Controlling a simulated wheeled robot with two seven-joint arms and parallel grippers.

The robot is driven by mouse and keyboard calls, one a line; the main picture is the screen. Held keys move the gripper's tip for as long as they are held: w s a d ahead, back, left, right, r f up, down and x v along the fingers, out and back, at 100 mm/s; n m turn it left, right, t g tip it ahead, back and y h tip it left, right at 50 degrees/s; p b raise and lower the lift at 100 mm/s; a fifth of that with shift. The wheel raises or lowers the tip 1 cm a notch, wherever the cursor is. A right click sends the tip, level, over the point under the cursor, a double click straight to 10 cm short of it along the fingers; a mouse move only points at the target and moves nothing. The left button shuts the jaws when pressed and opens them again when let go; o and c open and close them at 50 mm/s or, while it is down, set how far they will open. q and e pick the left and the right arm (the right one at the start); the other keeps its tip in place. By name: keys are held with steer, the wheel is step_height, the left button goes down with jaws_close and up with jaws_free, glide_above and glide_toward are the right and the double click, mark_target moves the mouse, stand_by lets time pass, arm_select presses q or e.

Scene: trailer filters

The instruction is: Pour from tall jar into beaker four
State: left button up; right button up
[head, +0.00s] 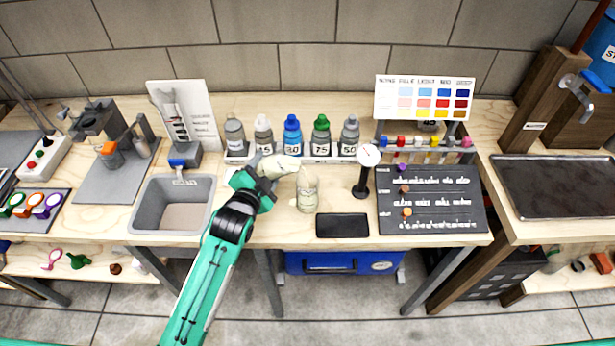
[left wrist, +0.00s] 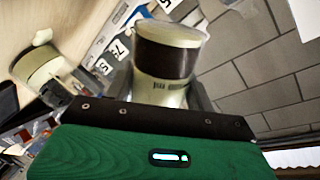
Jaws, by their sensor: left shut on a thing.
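A pale cream jar (head: 281,166) is tipped nearly on its side, its far end pointing right. My left gripper (head: 262,178) is shut on it above the bench. In the left wrist view the held jar (left wrist: 168,60) shows a dark band and a clear rim. My right gripper is out of view.
A rack of several capped, numbered bottles (head: 292,137) stands behind. A grey sink (head: 148,204) is left. A dark board with pegs (head: 430,200) lies farther right.

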arm_select(q)
steer(key=shift+r, duration=0.3)
stand_by(0.5)
steer(key=shift+a+m+b, duration=0.15)
steer(key=shift+m+b, duration=0.2)
steer(key=shift+m, duration=0.25)
stand_by(1.0)
steer(key=shift+m+y, duration=0.3)
stand_by(0.7)
